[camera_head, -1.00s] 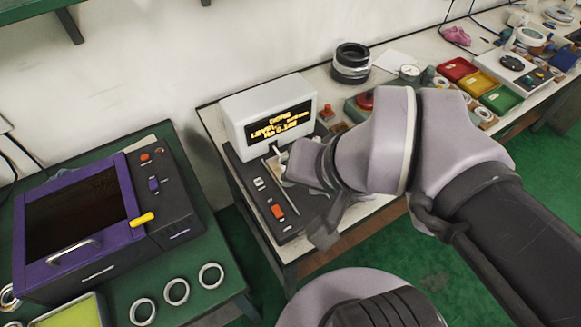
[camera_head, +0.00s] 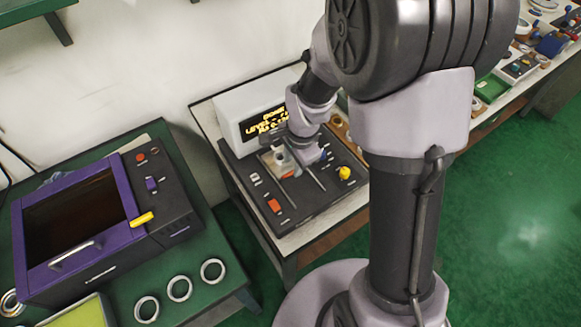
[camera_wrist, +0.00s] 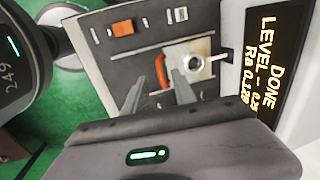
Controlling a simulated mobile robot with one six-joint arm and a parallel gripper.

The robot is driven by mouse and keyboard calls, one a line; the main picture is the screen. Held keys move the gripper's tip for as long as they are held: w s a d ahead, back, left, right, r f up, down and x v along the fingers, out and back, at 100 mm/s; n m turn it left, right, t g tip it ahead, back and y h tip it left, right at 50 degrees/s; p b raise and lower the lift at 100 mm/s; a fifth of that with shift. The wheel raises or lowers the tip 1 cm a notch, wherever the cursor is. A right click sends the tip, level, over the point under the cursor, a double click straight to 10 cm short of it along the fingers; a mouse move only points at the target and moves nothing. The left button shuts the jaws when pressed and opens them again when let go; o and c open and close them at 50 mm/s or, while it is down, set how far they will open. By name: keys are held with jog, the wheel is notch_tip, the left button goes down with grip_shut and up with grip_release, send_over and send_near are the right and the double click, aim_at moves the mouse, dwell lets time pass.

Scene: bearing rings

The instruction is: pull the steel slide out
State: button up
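The steel slide (camera_head: 267,158) is a pale metal plate on the black base (camera_head: 290,219) of the display instrument, close to the screen; it also shows in the wrist view (camera_wrist: 201,47). A round metal post (camera_wrist: 194,62) stands on it. A curved orange-brown piece (camera_wrist: 161,72) is at its edge. My gripper (camera_wrist: 160,80) is over the slide with its two fingers apart, the orange-brown piece showing between them. I cannot tell whether the fingers touch anything. In the head view my gripper (camera_head: 290,158) partly hides the slide.
The screen (camera_head: 265,124) reads "DONE" and "LEVEL". A red switch (camera_head: 273,206) and a yellow knob (camera_head: 345,173) are on the base. A purple-framed box (camera_head: 125,195) and several rings (camera_head: 180,288) are on the green table at left. My arm hides much of the bench at right.

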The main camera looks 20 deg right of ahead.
aim_at(291, 172)
jog(key=f, duration=0.2)
jog(key=f+b, duration=0.1)
jog(key=shift+w+a+f, duration=0.1)
jog(key=shift+w+f, duration=0.25)
jog(key=shift+f, duration=0.05)
grip_shut()
dwell(1.1)
